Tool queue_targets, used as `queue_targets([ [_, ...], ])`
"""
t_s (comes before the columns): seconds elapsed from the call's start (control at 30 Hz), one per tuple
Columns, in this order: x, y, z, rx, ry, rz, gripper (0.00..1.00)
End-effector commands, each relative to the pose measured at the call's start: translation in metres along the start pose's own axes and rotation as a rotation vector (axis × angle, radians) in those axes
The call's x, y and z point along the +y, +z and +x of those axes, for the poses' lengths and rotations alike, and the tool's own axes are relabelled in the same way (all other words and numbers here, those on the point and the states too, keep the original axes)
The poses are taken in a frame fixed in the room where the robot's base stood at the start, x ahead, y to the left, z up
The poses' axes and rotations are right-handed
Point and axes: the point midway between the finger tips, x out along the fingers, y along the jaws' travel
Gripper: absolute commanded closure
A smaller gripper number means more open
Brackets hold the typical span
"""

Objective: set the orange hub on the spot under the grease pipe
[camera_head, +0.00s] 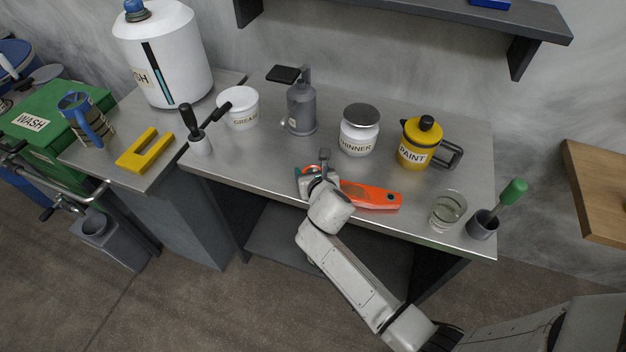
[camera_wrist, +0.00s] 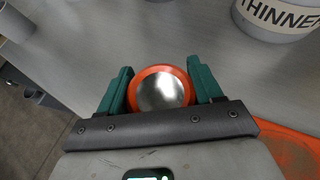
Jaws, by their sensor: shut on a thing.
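The orange hub (camera_wrist: 162,88) is a round orange ring with a shiny metal middle. In the wrist view my gripper (camera_wrist: 159,72) has its green fingers on both sides of it, shut on it. In the head view the hub is mostly hidden by my gripper (camera_head: 311,171), near the front middle of the metal bench (camera_head: 270,165). A grey dispenser (camera_head: 301,112) with a dark flat top stands behind my gripper. A white tub (camera_head: 239,108) marked GREASE stands to its left. I cannot tell for sure which part is the grease pipe, and no marked spot shows.
An orange tool (camera_head: 370,196) lies right of my gripper. The THINNER jar (camera_head: 359,135), yellow PAINT can (camera_head: 416,150), clear glass (camera_head: 447,211) and grey cup (camera_head: 482,226) stand further right. Bare bench lies between the holder and my gripper.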

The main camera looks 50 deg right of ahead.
Motion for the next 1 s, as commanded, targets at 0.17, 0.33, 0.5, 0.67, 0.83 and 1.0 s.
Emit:
queue_targets([
  [0.17,0.0,0.0,0.0,-0.001,0.0,0.0,0.7],
  [0.33,0.0,0.002,-0.001,-0.001,0.0,0.0,0.7],
  [0.5,0.0,0.011,-0.005,-0.003,0.001,0.001,0.7],
  [0.67,0.001,0.033,-0.018,-0.004,0.002,0.001,0.7],
  [0.83,-0.005,0.045,-0.057,-0.003,0.003,-0.002,0.7],
  [1.0,-0.012,0.054,-0.099,0.0,0.003,-0.004,0.7],
])
